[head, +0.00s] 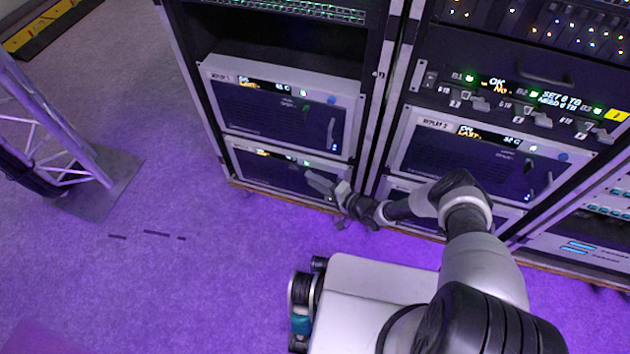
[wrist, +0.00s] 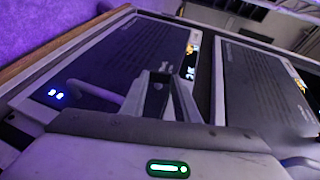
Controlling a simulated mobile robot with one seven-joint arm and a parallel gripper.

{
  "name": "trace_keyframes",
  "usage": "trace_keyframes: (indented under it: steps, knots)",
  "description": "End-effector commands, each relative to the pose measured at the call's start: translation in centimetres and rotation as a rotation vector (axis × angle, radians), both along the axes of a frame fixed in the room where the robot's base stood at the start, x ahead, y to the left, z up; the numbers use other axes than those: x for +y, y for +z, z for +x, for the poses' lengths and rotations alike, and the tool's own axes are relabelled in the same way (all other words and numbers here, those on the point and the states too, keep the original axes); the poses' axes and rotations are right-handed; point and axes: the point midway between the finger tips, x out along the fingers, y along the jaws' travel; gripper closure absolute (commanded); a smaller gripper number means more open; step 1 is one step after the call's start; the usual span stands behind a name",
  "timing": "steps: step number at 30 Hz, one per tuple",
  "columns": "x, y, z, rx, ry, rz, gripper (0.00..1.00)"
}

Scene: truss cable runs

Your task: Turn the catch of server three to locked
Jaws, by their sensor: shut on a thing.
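The lower left server (head: 262,176) sits low in the left rack, below another server of the same kind. I take it for server three, but its label is too small to read. My gripper (head: 320,183) is at the right part of its front. The held part is hidden between the fingers. The server's dark front panel (wrist: 110,62) and lit display show behind. The catch's lock marking cannot be made out.
The upper left server (head: 270,112) and the right rack's server (head: 470,155) have similar catches. A switch panel (head: 520,100) with lit displays is above the right one. A truss leg (head: 60,140) stands at far left. Purple carpet (head: 190,270) is clear in front.

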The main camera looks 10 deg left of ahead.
Motion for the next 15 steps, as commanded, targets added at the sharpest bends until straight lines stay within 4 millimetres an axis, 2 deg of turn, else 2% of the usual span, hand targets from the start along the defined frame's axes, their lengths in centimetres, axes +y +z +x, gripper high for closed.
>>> trace_keyframes:
  steps: [2, 3, 6, 15]
  knots:
    - [0.18, 0.08, 0.01, -0.002, 0.001, 0.001, 0.94]
    - [0.18, 0.09, 0.0, -0.002, 0.001, 0.001, 0.69]
    - [0.17, 0.06, 0.0, -0.001, 0.001, 0.0, 0.53]
    - [0.01, 0.0, 0.03, 0.002, -0.001, -0.008, 0.53]
